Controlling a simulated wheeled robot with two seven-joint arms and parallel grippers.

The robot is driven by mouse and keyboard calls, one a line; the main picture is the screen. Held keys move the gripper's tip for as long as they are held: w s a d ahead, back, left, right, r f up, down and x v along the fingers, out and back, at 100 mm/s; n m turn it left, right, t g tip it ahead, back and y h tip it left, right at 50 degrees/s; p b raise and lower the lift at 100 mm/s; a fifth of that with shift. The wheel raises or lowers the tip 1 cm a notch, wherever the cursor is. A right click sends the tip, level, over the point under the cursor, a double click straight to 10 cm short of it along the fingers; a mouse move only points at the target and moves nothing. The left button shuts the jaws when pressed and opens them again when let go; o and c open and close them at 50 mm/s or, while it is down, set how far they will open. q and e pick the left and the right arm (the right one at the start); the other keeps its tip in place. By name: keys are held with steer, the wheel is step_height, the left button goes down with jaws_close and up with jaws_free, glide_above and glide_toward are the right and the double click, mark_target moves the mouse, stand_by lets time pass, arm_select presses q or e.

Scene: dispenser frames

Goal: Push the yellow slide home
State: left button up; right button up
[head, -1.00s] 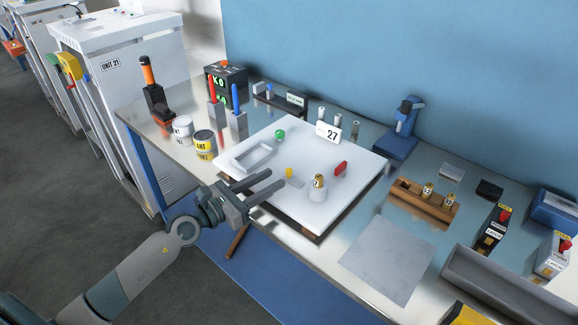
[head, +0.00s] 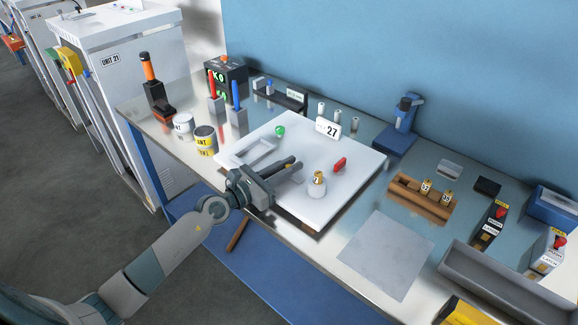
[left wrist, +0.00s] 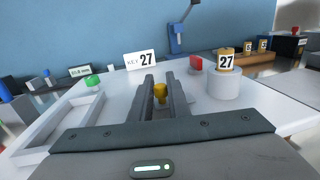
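The yellow slide (left wrist: 160,92) is a small yellow knob on the white panel (head: 345,190). In the left wrist view it shows between the fingers of my left gripper (left wrist: 160,78). In the head view my left gripper (head: 293,164) lies low over the front part of the panel and partly hides the slide. Its fingers are apart with a narrow gap. I cannot tell whether they touch the knob. My right gripper is not in view.
A white cylinder with a brass top (head: 318,184) stands right of the fingers, with a red tab (head: 340,163) behind it. A green knob (head: 280,131) and a "27" card (head: 328,128) are at the back. A wooden rack (head: 420,199) stands right of the panel.

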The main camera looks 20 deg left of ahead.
arm_select(q)
jaws_close()
steer(key=shift+s+d+r+p, duration=0.15)
steer(key=shift+s+d+p, duration=0.1)
steer(key=shift+d+p, duration=0.4)
steer(key=shift+s+d+p, duration=0.2)
steer(key=shift+d+p, duration=0.35)
steer(key=shift+f, duration=0.2)
steer(key=o, duration=0.6)
jaws_free()
steer(key=shift+d, duration=0.15)
